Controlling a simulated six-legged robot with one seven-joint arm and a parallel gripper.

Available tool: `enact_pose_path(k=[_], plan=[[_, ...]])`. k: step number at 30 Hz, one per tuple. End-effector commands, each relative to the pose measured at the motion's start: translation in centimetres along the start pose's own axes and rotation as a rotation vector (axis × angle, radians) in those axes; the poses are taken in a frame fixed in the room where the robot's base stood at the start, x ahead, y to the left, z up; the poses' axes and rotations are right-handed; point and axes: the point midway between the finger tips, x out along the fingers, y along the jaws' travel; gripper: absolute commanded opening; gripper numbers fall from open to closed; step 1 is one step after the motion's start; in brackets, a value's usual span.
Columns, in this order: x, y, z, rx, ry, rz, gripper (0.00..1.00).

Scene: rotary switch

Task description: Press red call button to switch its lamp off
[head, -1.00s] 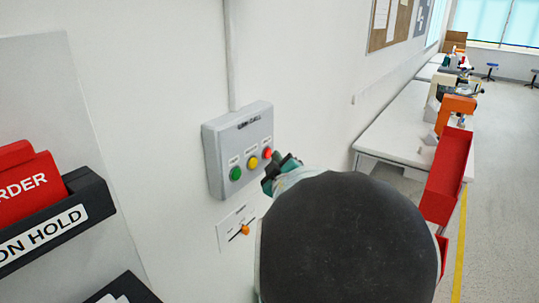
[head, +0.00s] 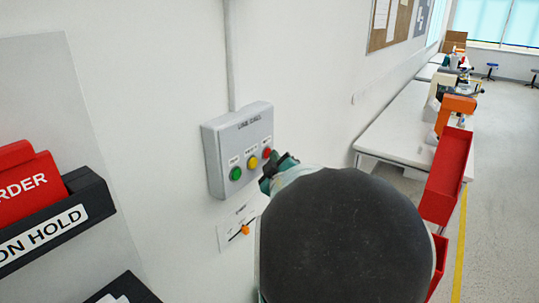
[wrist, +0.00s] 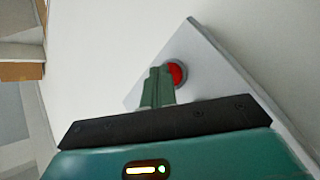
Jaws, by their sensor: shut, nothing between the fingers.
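The grey call box (head: 218,150) is fixed to the white wall, with a green button (head: 235,174), a yellow button (head: 253,162) and the red call button (head: 267,153) in a row. My gripper (head: 270,182) is just right of and below the red button in the head view. In the wrist view, my gripper (wrist: 160,72) is shut and empty, its tips beside the left edge of the red button (wrist: 178,73). I cannot tell whether they touch it. The red button looks dark red, without a clear glow.
A white plate with an orange switch knob (head: 245,230) is on the wall below the box. A black holder (head: 70,215) with red folders is at the left. A white bench (head: 400,125) and red bins (head: 448,175) stand at the right.

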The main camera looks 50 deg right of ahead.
Motion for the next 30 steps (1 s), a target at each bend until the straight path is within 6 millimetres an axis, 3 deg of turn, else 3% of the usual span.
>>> enact_pose_path(k=[15, 30], plan=[[-0.7, 0.5, 0.5, -0.001, 0.000, 0.000, 0.00], [-3.8, 2.8, 2.8, 0.000, -0.001, 0.002, 0.00]])
